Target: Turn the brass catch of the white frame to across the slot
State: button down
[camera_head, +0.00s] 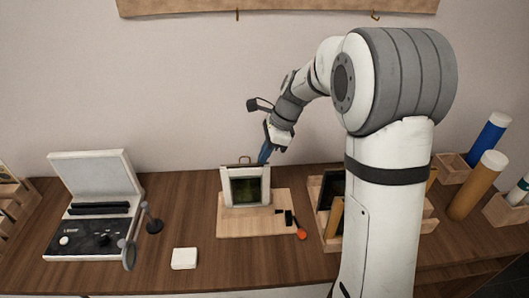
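The white frame (225,188) stands upright on a light wooden board in the middle of the table, with a dark green panel (250,190) inside it. A thin dark loop shows at its top edge. The brass catch is too small to make out, and so is which way it points. My gripper (264,158) reaches down from the upper right. Its blue fingers end just behind or beside the frame's top right corner; I cannot tell whether they touch it. The fingers overlap in this view, so their opening does not show.
The wooden board (235,226) also bears small black pieces and an orange-tipped tool (301,234). A white block (184,258) lies in front. Wooden racks (316,190) and tubes (478,185) are at right.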

jog(key=shift+w+a+n+g+h+p, duration=0.2)
jog(key=shift+n+g+h+p, duration=0.75)
jog(key=shift+n, duration=1.9)
jog(key=shift+w+a+n+g+h+p, duration=0.15)
jog(key=shift+n+g+h+p, duration=0.35)
jog(key=shift+n+p, duration=1.6)
jog(key=shift+w+a+n+g+h+p, duration=0.25)
jog(key=shift+n+g+h, duration=0.5)
jog(key=shift+n, duration=2.9)
jog(key=shift+s, duration=0.1)
jog(key=c, duration=1.6)
grip_release()
